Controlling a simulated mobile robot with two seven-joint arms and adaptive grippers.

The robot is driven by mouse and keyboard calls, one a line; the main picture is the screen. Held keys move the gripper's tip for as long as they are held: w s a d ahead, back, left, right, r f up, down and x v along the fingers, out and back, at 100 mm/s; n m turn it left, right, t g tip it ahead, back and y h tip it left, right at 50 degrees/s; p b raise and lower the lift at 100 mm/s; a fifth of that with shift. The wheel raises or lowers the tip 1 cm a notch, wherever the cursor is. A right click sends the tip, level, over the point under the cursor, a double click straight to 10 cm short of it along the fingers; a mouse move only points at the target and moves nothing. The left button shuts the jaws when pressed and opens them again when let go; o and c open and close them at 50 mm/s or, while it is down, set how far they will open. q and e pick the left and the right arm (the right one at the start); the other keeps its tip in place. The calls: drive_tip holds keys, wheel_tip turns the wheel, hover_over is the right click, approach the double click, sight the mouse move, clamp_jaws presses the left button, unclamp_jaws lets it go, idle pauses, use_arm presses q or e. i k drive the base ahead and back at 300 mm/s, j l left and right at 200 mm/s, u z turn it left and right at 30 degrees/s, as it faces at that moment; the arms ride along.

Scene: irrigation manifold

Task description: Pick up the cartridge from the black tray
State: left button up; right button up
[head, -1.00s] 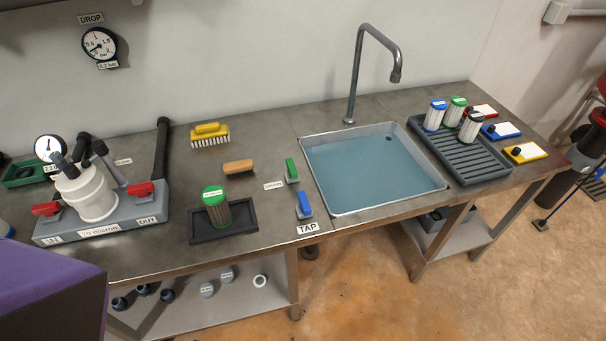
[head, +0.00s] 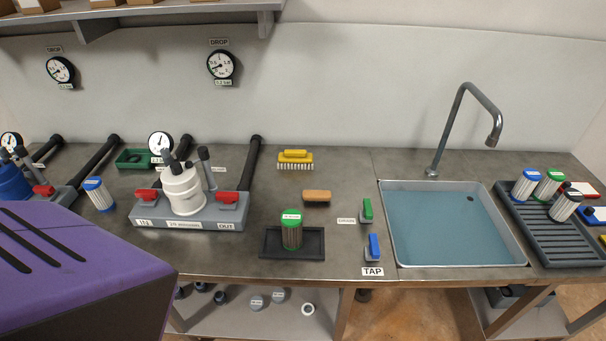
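The cartridge (head: 291,231) stands upright in the black tray (head: 313,250) near the front edge of the counter, in the middle of the head view. It has a green top cap with a small white label and a brownish pleated body. The black tray is shallow and rectangular, with bare room to the right of the cartridge. Neither gripper shows in the head view.
A white filter housing (head: 184,190) with red-handled valves stands left of the tray. A wooden-backed brush (head: 317,196) lies behind it. Green (head: 367,210) and blue (head: 374,247) tap handles and the sink (head: 455,262) are to the right. A purple body (head: 75,270) covers the lower left.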

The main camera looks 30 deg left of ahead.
sight(290, 218)
drive_tip(key=k+j+u, duration=0.1)
drive_tip(key=u, duration=0.85)
